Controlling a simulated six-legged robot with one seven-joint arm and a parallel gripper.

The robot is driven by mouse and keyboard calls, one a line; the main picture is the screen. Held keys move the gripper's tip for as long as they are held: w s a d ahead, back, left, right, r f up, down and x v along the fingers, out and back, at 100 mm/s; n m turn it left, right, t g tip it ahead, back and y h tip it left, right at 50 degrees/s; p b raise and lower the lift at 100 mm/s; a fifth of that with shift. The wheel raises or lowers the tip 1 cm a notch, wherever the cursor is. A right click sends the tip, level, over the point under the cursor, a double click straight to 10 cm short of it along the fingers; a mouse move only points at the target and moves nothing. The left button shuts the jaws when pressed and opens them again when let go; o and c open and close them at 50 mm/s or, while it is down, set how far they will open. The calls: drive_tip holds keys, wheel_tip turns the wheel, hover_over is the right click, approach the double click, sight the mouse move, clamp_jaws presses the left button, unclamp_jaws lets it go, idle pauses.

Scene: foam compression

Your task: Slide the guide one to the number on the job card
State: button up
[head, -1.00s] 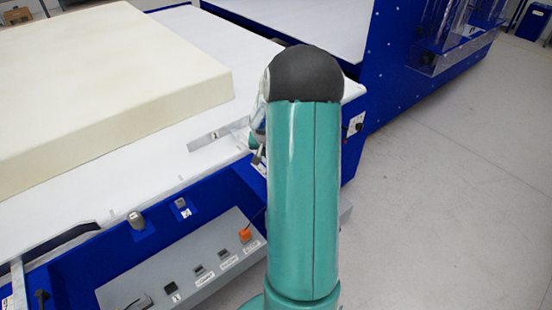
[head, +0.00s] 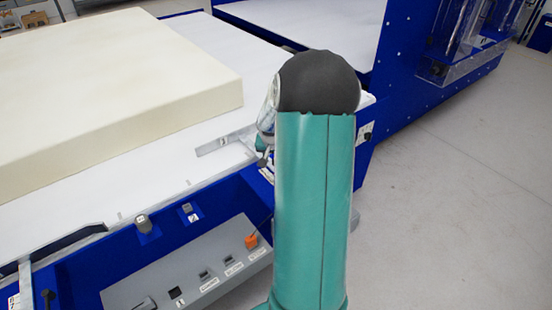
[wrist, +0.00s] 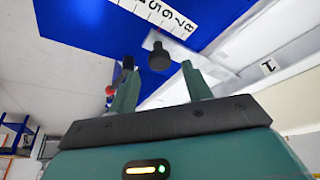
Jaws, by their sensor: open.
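Guide one is a grey metal bar (head: 226,140) lying across the white bed beside the foam block. Its label "1" plate shows in the wrist view (wrist: 268,67). A black knob (wrist: 159,57) sits on the guide's metal bracket by the blue edge, close to a white number scale (wrist: 158,12) where 5 to 8 can be read. My gripper (wrist: 157,66) is open, its fingers on either side of the knob in the picture; I cannot tell whether they touch it. In the head view my arm hides most of the gripper. I cannot make out the job card.
A large cream foam block (head: 110,100) lies on the white bed. A grey control panel (head: 190,270) with an orange button (head: 251,241) is on the front. Another black knob (head: 48,295) is at lower left. Grey floor (head: 455,210) is clear at right.

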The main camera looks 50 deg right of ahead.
drive_tip(key=v, duration=1)
drive_tip(key=shift+r, duration=0.35)
drive_tip(key=shift+s, duration=0.1)
